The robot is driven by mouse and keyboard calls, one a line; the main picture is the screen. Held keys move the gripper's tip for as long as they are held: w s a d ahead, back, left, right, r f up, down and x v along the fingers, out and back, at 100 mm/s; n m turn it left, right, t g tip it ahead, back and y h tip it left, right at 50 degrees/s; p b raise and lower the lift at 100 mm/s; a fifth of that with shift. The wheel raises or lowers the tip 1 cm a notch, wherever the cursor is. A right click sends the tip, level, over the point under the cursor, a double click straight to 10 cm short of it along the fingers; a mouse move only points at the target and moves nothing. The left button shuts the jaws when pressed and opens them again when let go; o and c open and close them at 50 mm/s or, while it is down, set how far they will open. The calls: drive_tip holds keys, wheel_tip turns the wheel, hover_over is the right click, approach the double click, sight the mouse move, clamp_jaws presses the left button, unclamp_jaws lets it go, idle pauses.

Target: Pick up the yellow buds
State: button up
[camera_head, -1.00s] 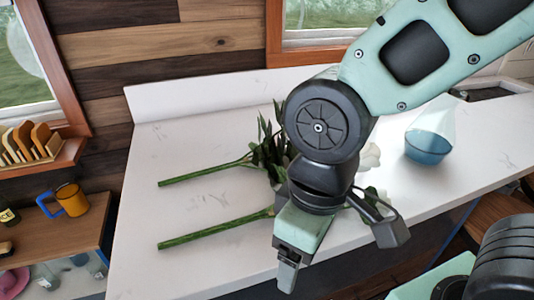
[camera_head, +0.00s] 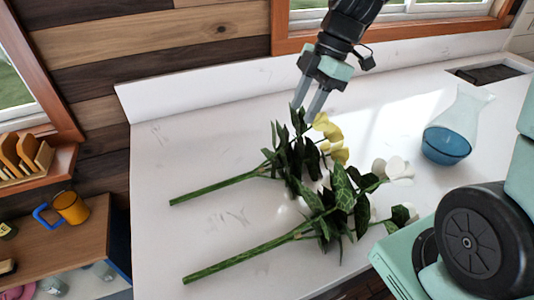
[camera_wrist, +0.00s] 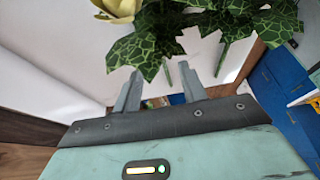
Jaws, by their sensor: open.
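The yellow buds (camera_head: 329,131) are the blooms of a green-stemmed, leafy flower lying on the white counter. A yellow bloom (camera_wrist: 119,8) also shows at the top left of the wrist view, cut off by the edge. My gripper (camera_head: 309,108) is open and empty, just behind the leaves and left of the buds. In the wrist view my gripper (camera_wrist: 160,85) points at dark patterned leaves (camera_wrist: 150,38), with nothing between its fingers that I can tell is held. A second flower with white blooms (camera_head: 396,170) lies in front of the yellow one.
The counter's left and back areas are clear. A low backsplash runs behind. An orange mug (camera_head: 71,208) sits on a lower wooden shelf at left.

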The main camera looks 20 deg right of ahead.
drive_tip(key=p, duration=0.3)
approach(276, 163)
drive_tip(key=x, duration=0.5)
drive_tip(key=shift+s, duration=0.1)
drive_tip(key=shift+p+x, duration=1.25)
drive_tip(key=shift+x, duration=1.45)
drive_tip(key=shift+c, duration=0.3)
clamp_jaws()
